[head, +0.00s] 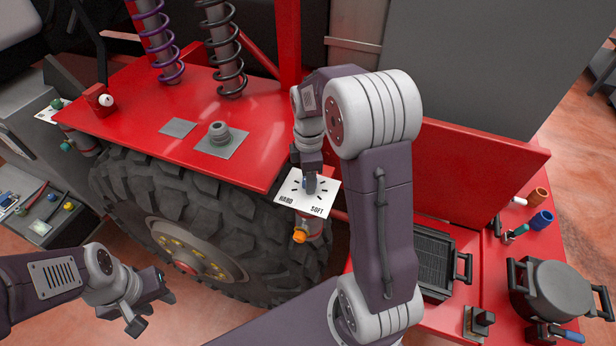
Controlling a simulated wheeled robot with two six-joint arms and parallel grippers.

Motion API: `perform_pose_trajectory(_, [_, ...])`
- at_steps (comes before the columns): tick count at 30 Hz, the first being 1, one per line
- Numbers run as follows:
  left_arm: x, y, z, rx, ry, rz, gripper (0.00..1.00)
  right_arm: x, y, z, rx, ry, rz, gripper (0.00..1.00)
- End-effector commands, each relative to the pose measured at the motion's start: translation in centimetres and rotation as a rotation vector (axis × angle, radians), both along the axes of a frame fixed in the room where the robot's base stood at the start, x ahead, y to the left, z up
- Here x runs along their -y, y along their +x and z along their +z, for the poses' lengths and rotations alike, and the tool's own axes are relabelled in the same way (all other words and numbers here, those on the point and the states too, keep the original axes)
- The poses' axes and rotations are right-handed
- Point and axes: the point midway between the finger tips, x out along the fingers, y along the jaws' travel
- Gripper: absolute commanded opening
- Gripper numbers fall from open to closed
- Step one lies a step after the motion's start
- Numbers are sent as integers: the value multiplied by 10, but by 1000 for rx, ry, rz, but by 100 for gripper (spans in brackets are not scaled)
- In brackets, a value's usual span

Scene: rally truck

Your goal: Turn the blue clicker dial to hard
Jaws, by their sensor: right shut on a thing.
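The blue clicker dial (304,184) sits on a white card (318,203) marked HARD at its lower left and SOFT at its lower right, with black tick marks around the dial. My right gripper (309,181) is above the card with its fingers shut on the dial. The fingers and wrist hide most of the dial, so where it points cannot be told. My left gripper (153,305) is at the lower left, open and empty, in front of the big tyre and well away from the dial.
A red deck (130,118) carries two coil springs and a grey fitting (219,132). Below is a large knobbly tyre (140,196). An orange knob (299,236) is under the card. At right, a red shelf holds a pot (552,290), a black grill box (430,260) and cups.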

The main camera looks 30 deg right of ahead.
Motion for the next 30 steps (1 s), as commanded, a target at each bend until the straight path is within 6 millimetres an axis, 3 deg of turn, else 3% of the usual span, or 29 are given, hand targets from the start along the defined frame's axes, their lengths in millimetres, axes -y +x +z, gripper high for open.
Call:
perform_pose_trajectory(12, [0,0,2,0,0,0,36,1,1,1,2,-2,225,0])
perform_pose_trajectory(30, [0,0,3,0,0,0,36,1,2,2,7,-4,278,0])
